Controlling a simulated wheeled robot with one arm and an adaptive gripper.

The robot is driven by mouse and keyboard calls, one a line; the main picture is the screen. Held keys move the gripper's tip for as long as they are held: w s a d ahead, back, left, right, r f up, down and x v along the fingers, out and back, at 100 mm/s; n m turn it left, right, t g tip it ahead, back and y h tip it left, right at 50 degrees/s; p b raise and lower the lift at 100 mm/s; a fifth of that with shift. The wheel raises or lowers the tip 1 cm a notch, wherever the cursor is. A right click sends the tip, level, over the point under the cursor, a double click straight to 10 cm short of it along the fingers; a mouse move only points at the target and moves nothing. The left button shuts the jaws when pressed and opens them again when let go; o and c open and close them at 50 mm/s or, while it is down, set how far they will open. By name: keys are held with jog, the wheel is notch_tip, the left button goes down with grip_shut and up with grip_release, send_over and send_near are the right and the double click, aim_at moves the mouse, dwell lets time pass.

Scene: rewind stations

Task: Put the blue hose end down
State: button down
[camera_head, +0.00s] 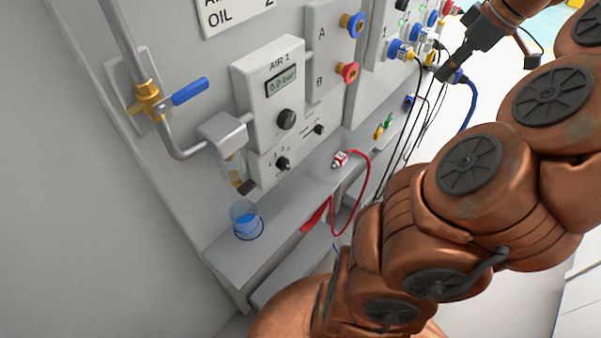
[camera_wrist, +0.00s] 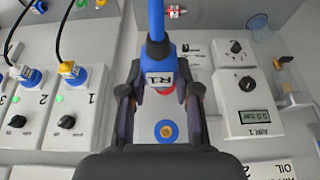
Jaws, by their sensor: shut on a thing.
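The blue hose end (camera_wrist: 160,68), labelled R1, sits between the fingers of my gripper (camera_wrist: 160,82) in the wrist view. My gripper is shut on it, and its blue hose runs away toward the top of that view. In the head view my gripper (camera_head: 447,70) is at the upper right, in front of the panels, with the blue hose (camera_head: 472,108) hanging below it. The hose end is apart from the blue port A (camera_head: 353,25), which also shows in the wrist view (camera_wrist: 166,131). The grey shelf (camera_head: 285,208) runs below the panels.
A red hose end (camera_head: 340,159) lies on the shelf, its red hose looping over the edge. The red port B (camera_head: 347,72) is empty. Black cables hang near my arm. The shelf between cup and red end is clear.

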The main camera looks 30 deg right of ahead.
jog(key=w+a+f+b, duration=0.25)
jog(key=a+f, duration=0.25)
jog(key=f, duration=0.5)
jog(key=w+a+f+b, duration=0.2)
jog(key=a+f+b, duration=0.2)
jog(key=f, duration=0.6)
jog(key=w+a+f+b, duration=0.3)
jog(key=a+f, duration=0.2)
jog(key=f, duration=0.5)
jog(key=p, duration=0.2)
send_over(340, 146)
jog(key=s, duration=0.1)
jog(key=shift+d+f, duration=0.35)
jog(key=shift+f, duration=0.35)
jog(key=shift+f+p, duration=0.35)
jog(key=shift+f, duration=1.4)
jog(key=shift+f, duration=0.2)
jog(key=c, duration=1.1)
grip_release()
jog(key=shift+s, duration=0.1)
jog(key=shift+r, duration=0.15)
